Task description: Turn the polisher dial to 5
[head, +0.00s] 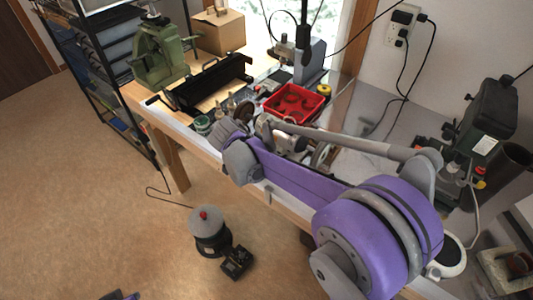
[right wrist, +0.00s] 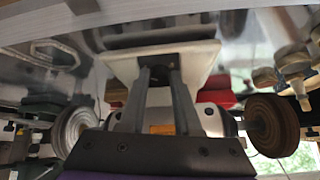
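The polisher shows in the right wrist view with a pale wheel (right wrist: 72,128) at left and a brown wheel (right wrist: 272,125) at right.
On the bench are a green vise (head: 160,50), a black bending tool (head: 208,82), a red tray (head: 294,102) and a cardboard box (head: 218,30). A dark machine (head: 485,118) stands at right. A round grey-topped machine (head: 206,222) with a black control box (head: 237,262) sits on the floor.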

